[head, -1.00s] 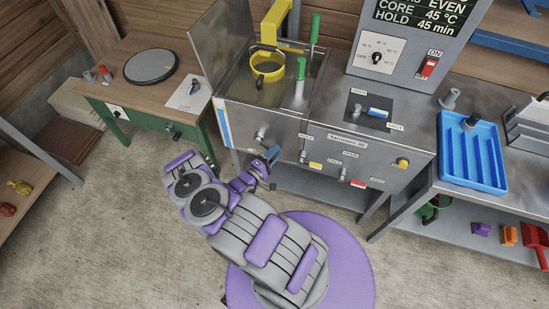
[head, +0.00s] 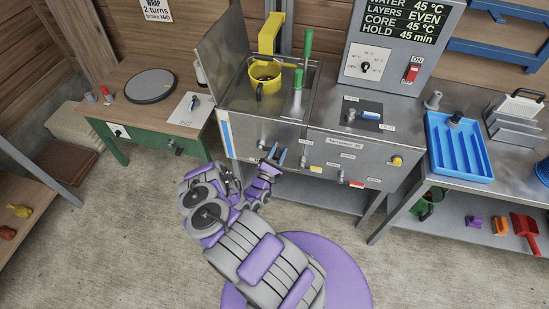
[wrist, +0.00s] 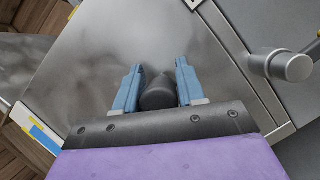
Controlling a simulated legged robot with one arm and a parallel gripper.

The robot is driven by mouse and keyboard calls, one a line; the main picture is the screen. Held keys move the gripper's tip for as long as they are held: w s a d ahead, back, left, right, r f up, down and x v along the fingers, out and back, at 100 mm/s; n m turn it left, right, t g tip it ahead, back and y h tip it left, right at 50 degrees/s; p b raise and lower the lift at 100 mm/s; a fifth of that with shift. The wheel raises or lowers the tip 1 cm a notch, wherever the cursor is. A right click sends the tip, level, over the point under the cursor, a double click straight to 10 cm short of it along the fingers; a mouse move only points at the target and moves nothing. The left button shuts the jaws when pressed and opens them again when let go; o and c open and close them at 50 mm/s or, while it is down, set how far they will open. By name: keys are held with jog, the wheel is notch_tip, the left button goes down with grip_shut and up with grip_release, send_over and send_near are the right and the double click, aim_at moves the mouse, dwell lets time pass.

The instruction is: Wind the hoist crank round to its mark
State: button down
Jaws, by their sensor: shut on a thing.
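A grey cylindrical fitting (wrist: 284,65) sticks out right of my fingers. Yellow (head: 396,161) and red (head: 357,184) controls line the front panel to the right. A green bench (head: 150,150) stands left, a blue tray (head: 433,150) right. The floor in front is clear.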

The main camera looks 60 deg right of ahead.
jog(key=shift+w+a+r+n+t, duration=0.1)
jog(key=shift+w+r+n+t, duration=0.15)
jog(key=shift+n, duration=0.25)
jog(key=shift+w+r+n+t, duration=0.1)
jog(key=shift+n+t, duration=0.25)
jog(key=shift+n, duration=0.15)
jog(key=c, duration=1.1)
grip_release()
jog(key=shift+f, duration=0.1)
jog(key=shift+o, duration=1.4)
jog(key=shift+f, duration=0.1)
jog(key=shift+o, duration=0.2)
jog(key=shift+d, duration=0.25)
